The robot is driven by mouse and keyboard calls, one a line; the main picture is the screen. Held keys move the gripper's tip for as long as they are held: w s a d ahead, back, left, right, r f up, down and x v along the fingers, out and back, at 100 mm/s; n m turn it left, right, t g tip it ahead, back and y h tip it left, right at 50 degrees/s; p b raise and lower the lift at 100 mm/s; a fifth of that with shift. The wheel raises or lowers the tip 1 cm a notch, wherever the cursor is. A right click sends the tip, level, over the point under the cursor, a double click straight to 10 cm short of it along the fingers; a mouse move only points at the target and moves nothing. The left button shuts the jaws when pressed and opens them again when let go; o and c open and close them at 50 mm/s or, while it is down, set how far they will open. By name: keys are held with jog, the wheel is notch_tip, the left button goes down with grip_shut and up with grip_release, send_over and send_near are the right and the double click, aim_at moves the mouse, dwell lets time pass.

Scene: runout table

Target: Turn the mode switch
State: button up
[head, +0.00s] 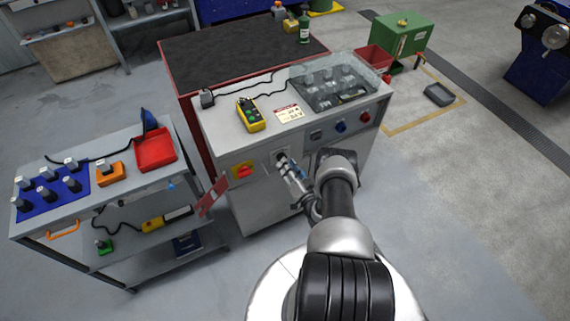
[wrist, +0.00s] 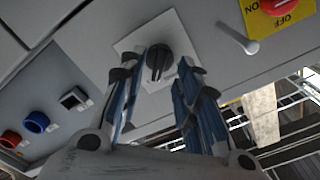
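The mode switch (wrist: 157,61) is a black rotary knob on a square white plate, on the front of the grey cabinet. In the head view its pale plate (head: 277,154) is partly hidden by my gripper (head: 284,163), which is at the panel. In the wrist view my gripper (wrist: 164,76) is open, with one blue-grey finger on each side of the knob. The fingers point at the plate, and a gap shows between knob and right finger. I cannot tell whether the left finger touches the knob.
A red rotary switch on a yellow plate (head: 242,171) is left of the mode switch. A pale rod (wrist: 238,39) sticks out between them. A red tag (head: 212,197) hangs lower left. Blue (head: 340,127) and red (head: 365,118) controls are to the right. A grey trolley (head: 100,218) stands left.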

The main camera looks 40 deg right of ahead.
jog(key=shift+x, duration=1.3)
jog(key=shift+c, duration=0.2)
grip_shut()
